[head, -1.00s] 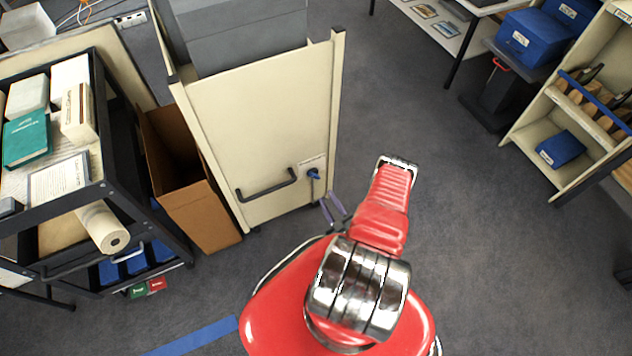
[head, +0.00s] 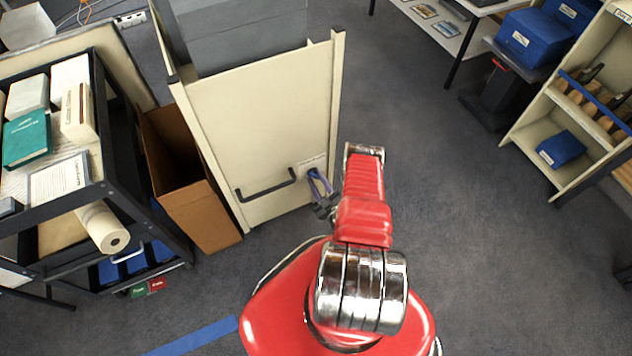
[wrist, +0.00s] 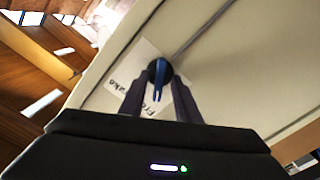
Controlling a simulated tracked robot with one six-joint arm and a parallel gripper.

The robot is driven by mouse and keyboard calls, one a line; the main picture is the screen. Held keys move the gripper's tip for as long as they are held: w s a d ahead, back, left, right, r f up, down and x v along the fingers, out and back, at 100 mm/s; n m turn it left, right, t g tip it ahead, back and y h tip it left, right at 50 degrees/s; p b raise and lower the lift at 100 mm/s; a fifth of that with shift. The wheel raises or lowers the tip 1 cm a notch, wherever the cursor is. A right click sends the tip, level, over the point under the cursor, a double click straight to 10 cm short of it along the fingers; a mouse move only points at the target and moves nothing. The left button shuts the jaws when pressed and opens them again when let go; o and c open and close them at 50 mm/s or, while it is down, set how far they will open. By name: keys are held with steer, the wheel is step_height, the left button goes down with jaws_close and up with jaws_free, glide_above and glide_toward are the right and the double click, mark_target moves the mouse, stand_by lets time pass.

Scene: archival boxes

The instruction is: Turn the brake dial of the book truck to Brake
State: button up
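The brake dial (wrist: 158,72) is a dark round knob with a bright blue bar, on the cream end panel of the book truck (head: 262,125). The other word on the label is partly covered by a finger. My gripper (wrist: 159,85) is open, with its two dark fingers apart on either side of the dial. I cannot tell whether they touch it. In the head view, my gripper (head: 318,182) largely hides the dial.
A black handle (head: 266,187) sits on the panel left of the dial. A brown open carton (head: 205,215) and a dark cart (head: 120,195) with books stand to the left. Grey boxes (head: 245,40) ride on the truck. The floor (head: 430,170) to the right is clear.

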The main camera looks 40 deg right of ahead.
steer(key=shift+c, duration=0.6)
jaws_close()
steer(key=shift+a, duration=0.1)
